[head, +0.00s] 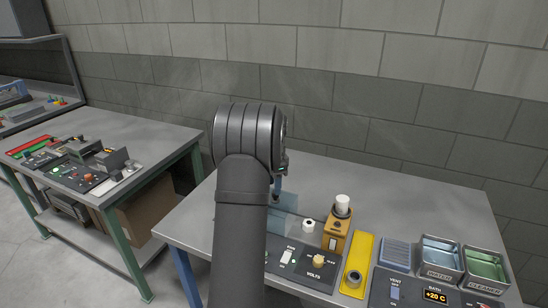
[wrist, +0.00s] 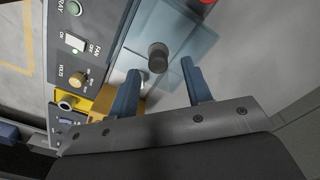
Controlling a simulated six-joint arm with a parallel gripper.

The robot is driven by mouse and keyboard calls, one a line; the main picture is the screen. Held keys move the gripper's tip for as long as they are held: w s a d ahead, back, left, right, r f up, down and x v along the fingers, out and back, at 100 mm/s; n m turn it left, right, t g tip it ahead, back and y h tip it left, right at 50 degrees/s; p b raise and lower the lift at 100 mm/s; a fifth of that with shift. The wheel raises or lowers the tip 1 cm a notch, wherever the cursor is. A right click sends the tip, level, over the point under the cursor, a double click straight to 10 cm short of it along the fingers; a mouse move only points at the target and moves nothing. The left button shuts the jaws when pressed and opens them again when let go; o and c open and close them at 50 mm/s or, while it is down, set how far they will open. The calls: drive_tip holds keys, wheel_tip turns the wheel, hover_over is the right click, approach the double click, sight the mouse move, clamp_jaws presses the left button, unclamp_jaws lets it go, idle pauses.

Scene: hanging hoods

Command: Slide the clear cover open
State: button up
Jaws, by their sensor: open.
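The clear cover (wrist: 182,38) is a bluish see-through sheet lying over the bench in the wrist view. A dark round knob (wrist: 157,52) stands on or under it; I cannot tell which. In the head view, part of the cover (head: 286,224) shows to the right of my arm, which hides the rest. My gripper (wrist: 160,76) is open, with its two blue fingers apart and nothing between them. The knob is just ahead of the fingertips, between their lines. In the head view one blue fingertip (head: 277,186) shows above the cover; the other is hidden.
A control panel (head: 302,263) with switches and a VOLTS dial lies in front. A yellow plate (head: 358,255), an orange-brown block (head: 337,234) and WATER (head: 437,256) and CLEANER (head: 484,266) trays stand to the right. The rear bench top is clear. Another bench (head: 120,140) stands at left.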

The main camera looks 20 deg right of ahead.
wheel_tip(320, 180, up, 14)
drive_tip(key=shift+r, duration=0.25)
drive_tip(key=shift+f, duration=0.15)
idle(0.3)
wheel_tip(320, 180, down, 17)
drive_tip(key=shift+f, duration=0.1)
drive_tip(key=shift+s+d, duration=0.15)
idle(0.4)
